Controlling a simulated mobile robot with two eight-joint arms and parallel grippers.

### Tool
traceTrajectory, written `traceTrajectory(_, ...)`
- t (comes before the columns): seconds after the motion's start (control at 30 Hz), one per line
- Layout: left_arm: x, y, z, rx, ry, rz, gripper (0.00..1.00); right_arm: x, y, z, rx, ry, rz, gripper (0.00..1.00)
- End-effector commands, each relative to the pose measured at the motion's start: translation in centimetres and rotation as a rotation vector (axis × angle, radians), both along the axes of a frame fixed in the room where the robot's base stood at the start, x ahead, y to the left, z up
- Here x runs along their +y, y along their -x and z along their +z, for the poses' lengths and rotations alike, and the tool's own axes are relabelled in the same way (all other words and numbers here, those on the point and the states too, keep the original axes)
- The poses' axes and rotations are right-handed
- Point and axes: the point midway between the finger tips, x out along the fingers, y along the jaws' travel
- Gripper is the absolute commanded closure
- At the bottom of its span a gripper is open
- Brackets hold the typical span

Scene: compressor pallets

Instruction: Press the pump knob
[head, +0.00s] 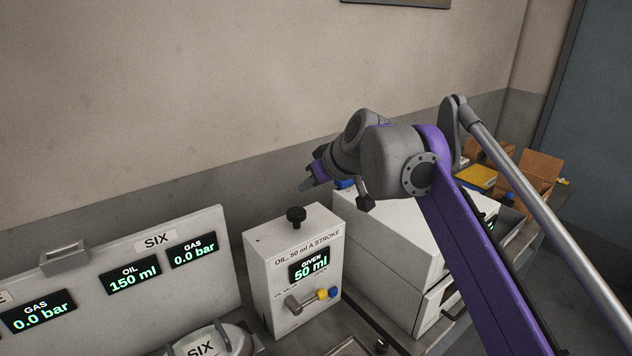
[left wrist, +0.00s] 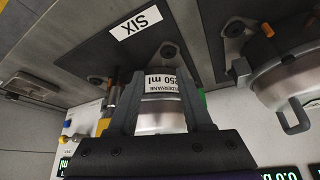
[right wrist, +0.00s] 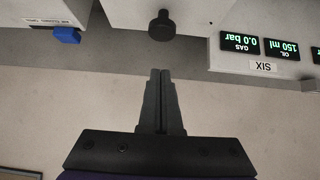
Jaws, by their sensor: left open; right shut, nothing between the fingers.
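The pump is a white box (head: 294,262) marked "OIL, 50 ml A STROKE", and its display (head: 310,265) reads GIVEN 50 ml. Its black pump knob (head: 296,215) stands up on a short stem on top; the knob also shows in the right wrist view (right wrist: 162,25). My right gripper (head: 308,184) is shut and empty. Its fingertips (right wrist: 160,74) point toward the knob, apart from it. My left gripper (left wrist: 158,82) is open, its fingers on either side of a metal vessel (left wrist: 162,118) labelled 250 ml; contact is unclear. The left gripper is outside the head view.
A panel marked SIX (head: 150,265) stands left of the pump, showing OIL 150 ml and GAS 0.0 bar. An oil valve handle (head: 300,302) sticks out of the pump's front. A white machine (head: 395,235) and cardboard boxes (head: 538,170) lie to the right.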

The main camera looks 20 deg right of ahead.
Motion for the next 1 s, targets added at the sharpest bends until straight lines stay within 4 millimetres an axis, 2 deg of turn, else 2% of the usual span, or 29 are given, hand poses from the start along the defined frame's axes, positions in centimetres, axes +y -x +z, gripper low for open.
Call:
traceTrajectory(0.2,0.0,0.1,-0.3,0.002,0.0,0.0,0.5,1.3,-3.1,-3.3,0.001,-0.001,0.001,1.0)
traceTrajectory(0.4,0.0,0.4,-0.8,0.007,0.0,0.0,0.5,1.2,-3.0,-6.1,0.001,0.0,-0.001,1.0)
traceTrajectory(0.6,0.0,0.4,-0.9,0.008,0.0,0.0,0.5,1.2,-3.0,-6.9,0.0,0.0,0.0,1.0)
traceTrajectory(0.9,0.0,0.4,-0.9,0.008,0.0,0.0,0.5,1.2,-3.0,-7.0,0.0,0.0,0.0,1.0)
traceTrajectory(1.0,0.0,0.5,-1.2,0.01,0.0,0.0,0.5,1.2,-3.0,-7.8,0.001,0.0,0.0,1.0)
